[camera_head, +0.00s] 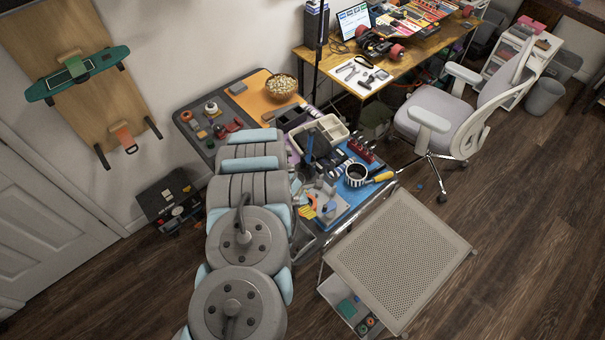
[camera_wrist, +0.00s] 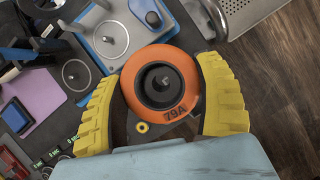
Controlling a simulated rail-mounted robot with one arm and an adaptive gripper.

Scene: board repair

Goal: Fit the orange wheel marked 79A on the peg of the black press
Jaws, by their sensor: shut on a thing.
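The orange wheel (camera_wrist: 160,82) has a black hub and the mark 79A on its near rim. My gripper (camera_wrist: 165,100) is shut on it, with one ridged yellow finger on each side. In the head view, a small orange and yellow patch beside my arm seems to be the wheel and fingers, mostly hidden. In the wrist view, a grey plate with a round disc and a short pin (camera_wrist: 109,40) lies up and left of the wheel, apart from it. I cannot tell for certain which thing is the black press. No peg shows in the wheel's hub.
A perforated metal cart (camera_head: 400,255) stands in front of the workbench. A bowl (camera_head: 281,87) stands at the back. Open floor lies to the right.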

